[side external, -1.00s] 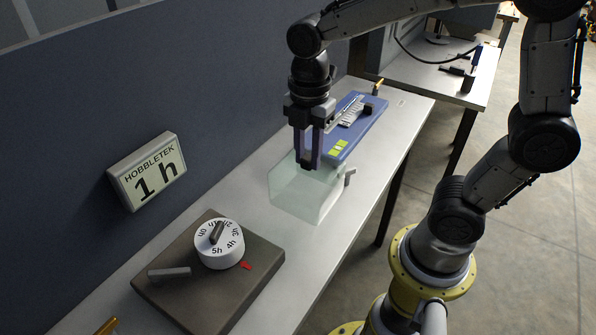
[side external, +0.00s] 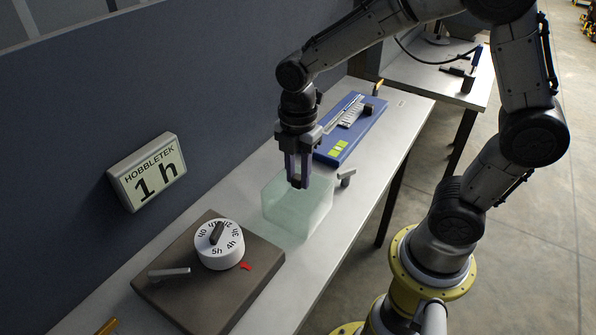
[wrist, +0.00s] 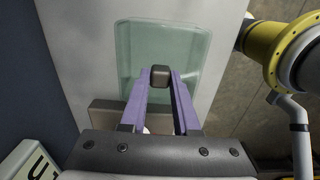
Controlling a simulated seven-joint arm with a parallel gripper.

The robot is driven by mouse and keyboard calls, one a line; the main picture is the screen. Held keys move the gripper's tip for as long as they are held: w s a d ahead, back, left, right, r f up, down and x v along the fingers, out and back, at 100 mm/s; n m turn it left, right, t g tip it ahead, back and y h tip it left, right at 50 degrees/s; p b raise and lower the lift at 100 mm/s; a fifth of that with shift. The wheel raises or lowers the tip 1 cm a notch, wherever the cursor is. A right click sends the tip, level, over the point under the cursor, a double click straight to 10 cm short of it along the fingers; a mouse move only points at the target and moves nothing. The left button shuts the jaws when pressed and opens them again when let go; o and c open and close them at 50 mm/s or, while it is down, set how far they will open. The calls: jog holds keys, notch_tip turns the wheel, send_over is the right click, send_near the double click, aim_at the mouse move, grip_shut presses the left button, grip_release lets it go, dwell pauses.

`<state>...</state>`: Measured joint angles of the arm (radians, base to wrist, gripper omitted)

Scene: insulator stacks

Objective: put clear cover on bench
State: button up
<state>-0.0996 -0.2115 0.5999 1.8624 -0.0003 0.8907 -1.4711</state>
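The clear cover (side external: 298,207) is a pale green, see-through box over the bench (side external: 375,185), behind the brown base with the dial. It also shows in the wrist view (wrist: 190,55), beyond my fingers. My gripper (side external: 298,185) is above the cover's top, pointing down. In the wrist view, the purple fingertips (wrist: 160,78) close on a dark knob (wrist: 160,72) at the cover's top. The cover looks upright. I cannot tell whether its lower edge touches the bench or hangs just above it.
A brown base with a white dial (side external: 219,245) stands in front of the cover. A small grey handle piece (side external: 346,178) is on its right. A blue panel (side external: 338,150) lies behind. The bench's right edge is close.

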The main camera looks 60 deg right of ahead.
jog(key=o, duration=0.4)
notch_tip(320, 180, up, 11)
jog(key=shift+s+d+m+t, duration=0.5)
jog(key=shift+s+m+t, duration=0.45)
jog(key=shift+s+m, duration=1.7)
jog(key=shift+s+d+m+t, duration=0.5)
jog(key=shift+s+m+t, duration=0.4)
jog(key=shift+s+m, duration=1.75)
jog(key=shift+s+d+m+t, duration=0.5)
jog(key=shift+s+m+t, duration=0.75)
jog(key=shift+m, duration=2.45)
jog(key=shift+s+g, duration=0.25)
jog(key=shift+g, duration=0.05)
